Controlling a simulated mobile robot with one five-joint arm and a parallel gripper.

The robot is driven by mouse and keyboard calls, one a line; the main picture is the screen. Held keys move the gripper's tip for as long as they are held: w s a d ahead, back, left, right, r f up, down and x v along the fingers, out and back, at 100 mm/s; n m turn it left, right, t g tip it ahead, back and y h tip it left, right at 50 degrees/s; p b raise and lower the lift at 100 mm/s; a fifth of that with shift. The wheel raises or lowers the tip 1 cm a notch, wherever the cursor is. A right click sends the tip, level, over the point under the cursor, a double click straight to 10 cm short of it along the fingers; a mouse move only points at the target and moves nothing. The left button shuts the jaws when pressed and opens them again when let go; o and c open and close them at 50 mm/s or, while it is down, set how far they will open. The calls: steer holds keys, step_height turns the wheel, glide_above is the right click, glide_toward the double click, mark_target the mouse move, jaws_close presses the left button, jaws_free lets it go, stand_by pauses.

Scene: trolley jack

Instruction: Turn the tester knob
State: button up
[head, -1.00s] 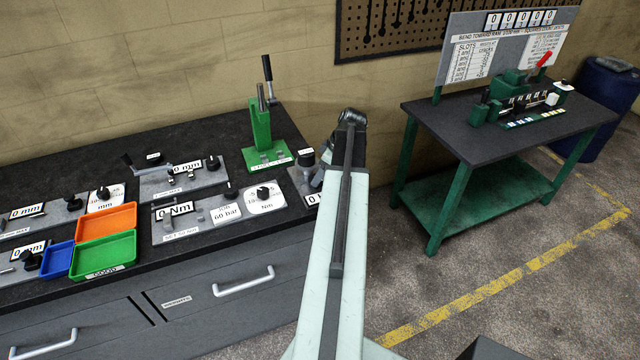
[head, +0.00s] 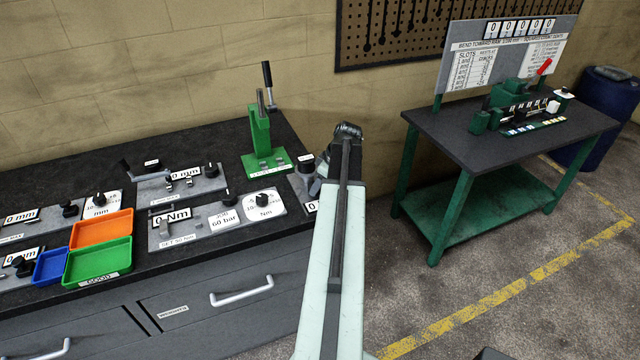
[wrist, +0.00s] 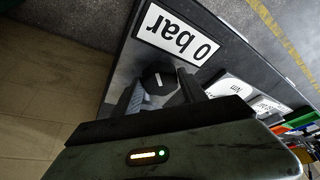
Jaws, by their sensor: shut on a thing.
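The tester knob is a dark round knob (wrist: 157,79) beside a white display reading "0 bar" (wrist: 177,34), which appears upside down in the wrist view. My gripper (wrist: 160,92) has its two fingers on either side of the knob, shut on it. In the head view the dark knob (head: 306,162) stands at the right end of the bench, and my gripper (head: 317,184) is beside it, mostly hidden behind my arm. The display there is partly covered by my arm, with only a "0" showing.
Left of it on the bench (head: 60,178) are a panel with "0 Nm" (head: 172,216), a green lever press (head: 262,135), and orange (head: 101,229), green (head: 97,263) and blue (head: 51,267) trays. A green-legged table (head: 470,140) stands right, with open floor before it.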

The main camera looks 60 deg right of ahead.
steer(key=m+h, duration=0.1)
steer(key=m, duration=0.3)
steer(key=shift+a+m+h, duration=0.35)
steer(key=shift+m+h, duration=0.05)
steer(key=m+h, duration=0.1)
steer(key=m, duration=0.1)
steer(key=m+g, duration=0.1)
steer(key=m, duration=0.2)
steer(key=shift+w+a+h, duration=0.15)
steer(key=shift+h, duration=0.25)
steer(key=m, duration=0.2)
steer(key=m+g, duration=0.1)
steer(key=m, duration=0.1)
steer(key=m+g+h, duration=0.1)
steer(key=shift+w+m, duration=0.25)
steer(key=shift+m, duration=0.15)
steer(key=shift+w+m+g, duration=0.15)
steer(key=shift+m+g, duration=0.85)
steer(key=shift+m, duration=1.2)
steer(key=o, duration=1.4)
steer(key=shift+c, duration=0.2)
steer(key=shift+a+r, duration=0.1)
steer(key=shift+r, duration=0.05)
